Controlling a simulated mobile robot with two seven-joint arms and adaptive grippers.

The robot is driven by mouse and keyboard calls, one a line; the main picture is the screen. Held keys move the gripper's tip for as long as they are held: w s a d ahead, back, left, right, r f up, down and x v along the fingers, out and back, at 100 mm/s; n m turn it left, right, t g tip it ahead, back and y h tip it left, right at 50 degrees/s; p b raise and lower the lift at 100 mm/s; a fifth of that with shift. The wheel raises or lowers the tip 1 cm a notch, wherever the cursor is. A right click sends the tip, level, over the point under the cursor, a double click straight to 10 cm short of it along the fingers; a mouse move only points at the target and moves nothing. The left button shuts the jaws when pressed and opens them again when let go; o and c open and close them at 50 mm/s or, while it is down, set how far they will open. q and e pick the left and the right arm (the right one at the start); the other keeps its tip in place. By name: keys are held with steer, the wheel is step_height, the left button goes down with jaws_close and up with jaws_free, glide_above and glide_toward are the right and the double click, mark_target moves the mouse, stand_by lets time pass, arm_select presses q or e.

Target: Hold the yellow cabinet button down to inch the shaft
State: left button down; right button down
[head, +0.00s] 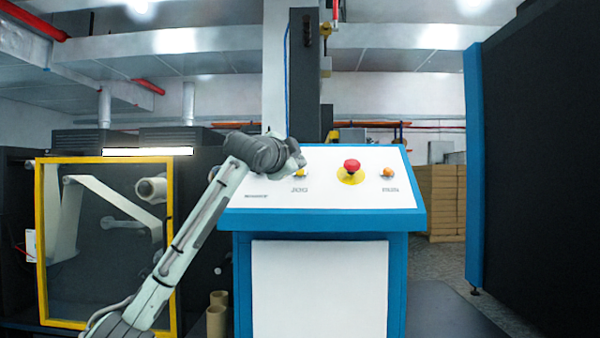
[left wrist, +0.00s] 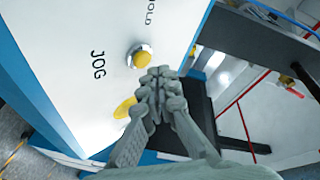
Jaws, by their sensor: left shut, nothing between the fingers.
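The yellow button (head: 300,173) sits above the word JOG on the sloped white panel of the blue cabinet (head: 330,218). In the head view my left gripper (head: 301,160) is over its upper part and partly hides it. In the left wrist view the yellow button (left wrist: 143,60) stands in a silver ring. The shut, empty fingertips (left wrist: 161,73) appear right beside it; I cannot tell whether they touch it. My right gripper is out of view.
A red mushroom button (head: 352,165) on a yellow disc and an orange button (head: 388,172) lie to the right on the panel. A yellow-framed window (head: 42,250) with rolls (head: 152,189) behind it stands at left. A dark blue-edged machine (head: 535,150) stands at right.

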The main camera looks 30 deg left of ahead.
arm_select(q)
steer(key=shift+w+f, duration=0.1)
stand_by(0.5)
steer(key=shift+w+a+f, duration=0.15)
steer(key=shift+f, duration=0.05)
steer(key=shift+w+a+f+p, duration=0.15)
steer(key=shift+w+f+p, duration=0.1)
steer(key=shift+f+p, duration=0.05)
stand_by(2.2)
steer(key=shift+r, duration=0.1)
stand_by(1.8)
steer(key=shift+s+d+r+p, duration=0.3)
steer(key=shift+s+r+p, duration=0.15)
steer(key=shift+s+p, duration=0.1)
steer(key=s+r, duration=0.1)
steer(key=s+d+r+p, duration=0.2)
steer(key=shift+r, duration=0.3)
